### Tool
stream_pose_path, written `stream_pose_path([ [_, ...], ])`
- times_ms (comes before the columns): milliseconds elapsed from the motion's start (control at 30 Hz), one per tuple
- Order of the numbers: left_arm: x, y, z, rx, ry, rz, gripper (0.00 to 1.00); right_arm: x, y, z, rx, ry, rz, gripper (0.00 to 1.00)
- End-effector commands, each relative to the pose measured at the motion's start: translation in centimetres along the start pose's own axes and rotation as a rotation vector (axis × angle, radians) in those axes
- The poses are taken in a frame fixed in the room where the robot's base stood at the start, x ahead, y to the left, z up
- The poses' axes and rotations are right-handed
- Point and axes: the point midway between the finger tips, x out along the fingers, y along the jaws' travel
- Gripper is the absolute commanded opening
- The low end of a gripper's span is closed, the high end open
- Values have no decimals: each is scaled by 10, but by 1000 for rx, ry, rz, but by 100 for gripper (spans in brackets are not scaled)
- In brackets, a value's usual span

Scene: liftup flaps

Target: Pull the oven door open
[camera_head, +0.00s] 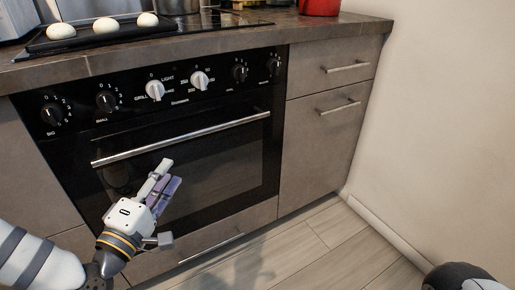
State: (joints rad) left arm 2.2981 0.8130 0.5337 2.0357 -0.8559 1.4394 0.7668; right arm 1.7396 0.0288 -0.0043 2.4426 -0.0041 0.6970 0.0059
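The oven door (225,165) is black glass and looks closed, set into the kitchen cabinet front. Its long silver handle (190,136) runs across the top of the door. My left gripper (168,174) is in front of the door, below the left half of the handle. Its fingers point up and right toward the glass. They appear apart from the handle, and nothing shows between them. My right gripper is not seen; only a dark and white part of my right arm shows at the lower right corner.
Control knobs (155,90) line the panel above the handle. Drawers (330,68) stand right of the oven. The wooden floor (325,240) is clear.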

Motion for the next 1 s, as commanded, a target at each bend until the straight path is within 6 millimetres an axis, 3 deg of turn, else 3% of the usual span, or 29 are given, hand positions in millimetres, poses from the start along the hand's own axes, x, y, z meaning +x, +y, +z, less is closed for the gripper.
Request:
stream_pose_path([
  [167, 22, 8, -7, -6, 15, 36, 33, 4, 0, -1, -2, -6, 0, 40],
  [400, 83, 7, -7, -4, 14, 30, 33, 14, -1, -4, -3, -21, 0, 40],
  [600, 116, 8, -7, -4, 12, 26, 33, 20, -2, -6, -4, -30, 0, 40],
  [933, 124, 10, -7, -6, 12, 26, 33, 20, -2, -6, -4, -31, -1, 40],
  [1000, 124, 10, -7, -6, 12, 25, 19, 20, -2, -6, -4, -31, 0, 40],
])
